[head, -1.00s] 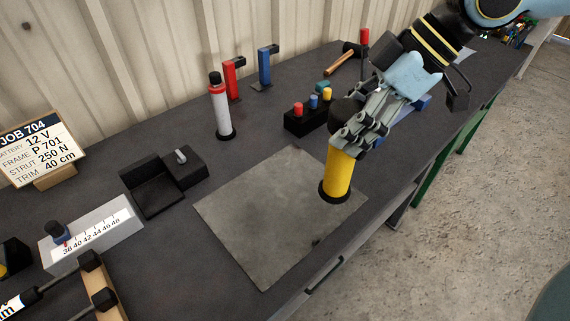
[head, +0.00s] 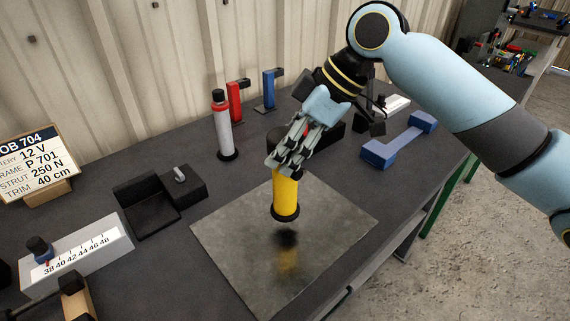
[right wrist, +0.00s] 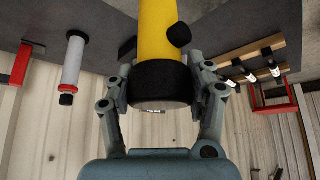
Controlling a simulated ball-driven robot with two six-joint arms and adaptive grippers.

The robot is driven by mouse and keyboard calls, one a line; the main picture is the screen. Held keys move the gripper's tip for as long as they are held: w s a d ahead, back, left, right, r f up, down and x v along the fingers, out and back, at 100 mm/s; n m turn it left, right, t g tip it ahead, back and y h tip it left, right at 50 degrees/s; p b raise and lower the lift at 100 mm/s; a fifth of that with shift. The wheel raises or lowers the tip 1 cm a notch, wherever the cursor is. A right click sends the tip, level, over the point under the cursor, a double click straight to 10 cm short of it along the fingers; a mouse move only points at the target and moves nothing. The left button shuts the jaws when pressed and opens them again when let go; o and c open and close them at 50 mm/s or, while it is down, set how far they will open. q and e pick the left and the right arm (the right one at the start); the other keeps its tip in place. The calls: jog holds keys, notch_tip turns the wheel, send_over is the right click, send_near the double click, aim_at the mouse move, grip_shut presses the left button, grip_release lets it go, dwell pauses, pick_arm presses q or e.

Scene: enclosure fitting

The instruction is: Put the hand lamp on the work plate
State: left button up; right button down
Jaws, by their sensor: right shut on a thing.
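The hand lamp is a yellow cylinder with black ends (head: 286,194). It hangs upright above the grey work plate (head: 225,222), with a dark shadow and a yellow reflection on the plate below it. My right gripper (head: 287,163) is shut on the lamp's upper end. In the right wrist view the lamp (right wrist: 158,35) sits between the two fingers (right wrist: 163,88), its black head close to the palm. My left gripper is in neither current view.
A white and red cylinder (head: 222,130) stands behind the plate. A black open box (head: 148,206) and a white scale block (head: 80,252) are at the left. A blue bracket (head: 398,142) lies to the right. The front half of the plate is clear.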

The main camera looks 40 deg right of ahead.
notch_tip(320, 180, down, 4)
jog(key=shift+f+p, duration=0.1)
jog(key=shift+p, duration=0.2)
jog(key=shift+c, duration=2.3)
grip_release()
jog(key=shift+f, duration=0.1)
jog(key=v, duration=1.2)
